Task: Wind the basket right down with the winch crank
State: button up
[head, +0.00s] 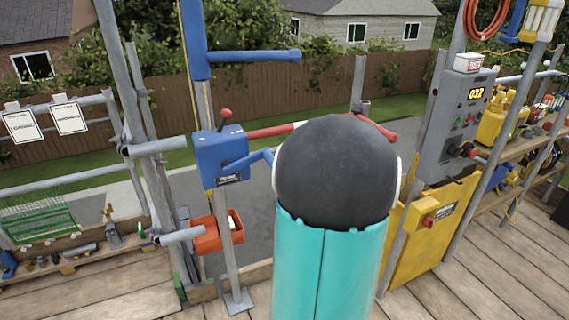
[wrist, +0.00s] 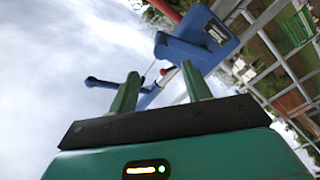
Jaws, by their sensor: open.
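The blue winch box (head: 222,155) is fixed to an upright post, left of centre in the head view. Its blue crank (head: 247,160) points right, towards my arm, which covers its far end. A small red-knobbed lever (head: 225,116) stands on top. The orange basket (head: 210,236) is low beside the post, with something pale in it. In the wrist view, my gripper (wrist: 160,72) is open, its green fingers apart with nothing seen held. My gripper is hidden in the head view.
A blue boom (head: 250,57) reaches right above the winch. A red-and-white bar (head: 270,130) runs behind my arm. A grey control box (head: 462,115) and yellow panel (head: 435,230) stand right. Shelves with tools (head: 85,255) are left. Wooden decking (head: 500,270) is clear at front right.

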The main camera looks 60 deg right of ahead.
jog(key=x, duration=1.4)
jog(key=shift+a, duration=0.15)
jog(key=shift+c, duration=0.2)
grip_shut()
